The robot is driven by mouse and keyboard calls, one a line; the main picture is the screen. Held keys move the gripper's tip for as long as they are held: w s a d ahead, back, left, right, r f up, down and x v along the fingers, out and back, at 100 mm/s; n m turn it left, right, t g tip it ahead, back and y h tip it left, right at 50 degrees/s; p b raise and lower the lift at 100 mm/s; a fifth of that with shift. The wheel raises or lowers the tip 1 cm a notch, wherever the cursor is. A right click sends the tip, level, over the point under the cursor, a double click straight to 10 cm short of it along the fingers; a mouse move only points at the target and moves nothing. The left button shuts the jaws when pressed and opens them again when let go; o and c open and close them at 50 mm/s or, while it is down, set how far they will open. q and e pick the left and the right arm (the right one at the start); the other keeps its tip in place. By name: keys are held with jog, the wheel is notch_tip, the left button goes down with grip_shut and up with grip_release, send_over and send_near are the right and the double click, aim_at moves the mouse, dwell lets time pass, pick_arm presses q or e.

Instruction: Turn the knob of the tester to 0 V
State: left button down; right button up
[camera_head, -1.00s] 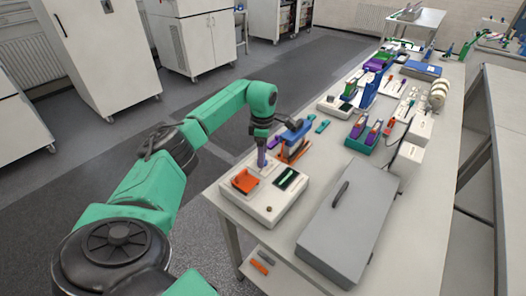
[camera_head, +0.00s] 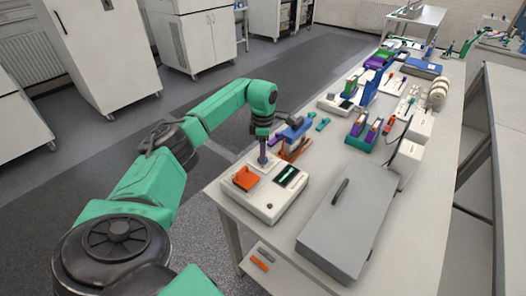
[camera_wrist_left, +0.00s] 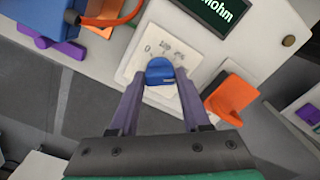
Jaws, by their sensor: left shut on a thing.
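The tester (camera_head: 270,210) is a white box at the near left corner of the bench. Its dark screen (camera_head: 285,177) shows green characters, and in the left wrist view the screen (camera_wrist_left: 222,10) ends in "Mohm". The blue knob (camera_wrist_left: 160,72) sits on a pale dial plate (camera_wrist_left: 187,55) with printed marks, a "0" among them to the left. I cannot tell which mark the knob points at. My left gripper (camera_wrist_left: 159,82) points down with its purple fingers shut on the knob's sides; in the head view the gripper (camera_head: 262,160) hides the knob. My right gripper is out of view.
An orange holder (camera_head: 246,179) is on the tester beside the dial. A blue and orange device (camera_head: 294,134) stands close behind my left gripper. A large grey case (camera_head: 350,215) lies to the right. More devices stand farther along the bench.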

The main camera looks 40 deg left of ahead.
pick_arm(q)
jog(key=n+p, duration=0.1)
jog(key=n, duration=0.5)
jog(key=shift+r, duration=0.15)
jog(key=n+p, duration=0.1)
jog(key=n, duration=0.4)
jog(key=shift+w+a, duration=0.1)
jog(key=n+p, duration=0.1)
jog(key=n, duration=0.4)
jog(key=shift+n, duration=0.4)
jog(key=n+p, duration=0.1)
jog(key=n, duration=0.4)
jog(key=shift+n+p, duration=0.35)
jog(key=shift+n, duration=0.05)
jog(key=c, duration=0.7)
grip_release()
jog(key=o, duration=0.3)
jog(key=shift+o, duration=0.2)
